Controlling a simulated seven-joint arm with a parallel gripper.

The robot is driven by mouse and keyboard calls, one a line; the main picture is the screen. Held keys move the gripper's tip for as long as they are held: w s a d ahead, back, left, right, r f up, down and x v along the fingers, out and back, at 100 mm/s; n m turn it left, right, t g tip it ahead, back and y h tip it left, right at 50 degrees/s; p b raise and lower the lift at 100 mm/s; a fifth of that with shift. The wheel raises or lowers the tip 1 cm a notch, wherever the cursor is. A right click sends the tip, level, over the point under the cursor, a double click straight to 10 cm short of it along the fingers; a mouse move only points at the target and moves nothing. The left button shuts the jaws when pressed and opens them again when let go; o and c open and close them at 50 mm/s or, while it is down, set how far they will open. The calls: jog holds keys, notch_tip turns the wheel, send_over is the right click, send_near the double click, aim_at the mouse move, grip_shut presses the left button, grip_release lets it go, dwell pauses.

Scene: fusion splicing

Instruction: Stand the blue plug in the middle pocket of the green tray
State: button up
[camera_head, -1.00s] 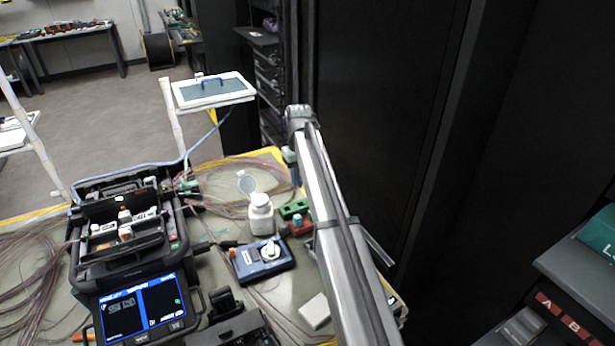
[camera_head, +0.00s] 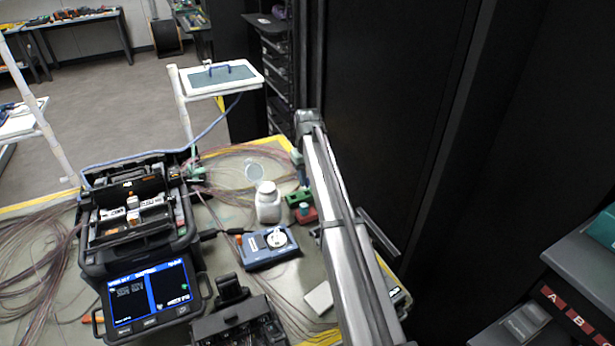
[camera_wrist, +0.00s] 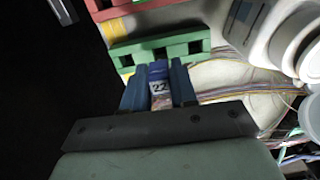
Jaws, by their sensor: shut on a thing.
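The green tray (camera_wrist: 160,47) lies just beyond my fingertips in the wrist view, with a row of dark pockets along it. In the head view the green tray (camera_head: 293,200) sits beside the white bottle, partly behind my arm. My gripper (camera_wrist: 158,88) has blue fingers shut on the blue plug (camera_wrist: 160,74), which carries a label reading "22". In the wrist view the plug's end lines up below the middle pocket, close to the tray's near edge. I cannot tell whether it touches the tray. The plug's lower end is hidden.
A red tray (camera_head: 307,215) with a teal piece in it adjoins the green tray. A white bottle (camera_head: 267,203) stands close on the left. A blue device (camera_head: 268,248) and a black splicer (camera_head: 145,255) stand nearer. Loose fibres cross the table.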

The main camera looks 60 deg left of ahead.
aim_at(308, 184)
jog(key=shift+f, duration=1.85)
dwell(2.1)
jog(key=o, duration=1)
jog(key=shift+r, duration=3)
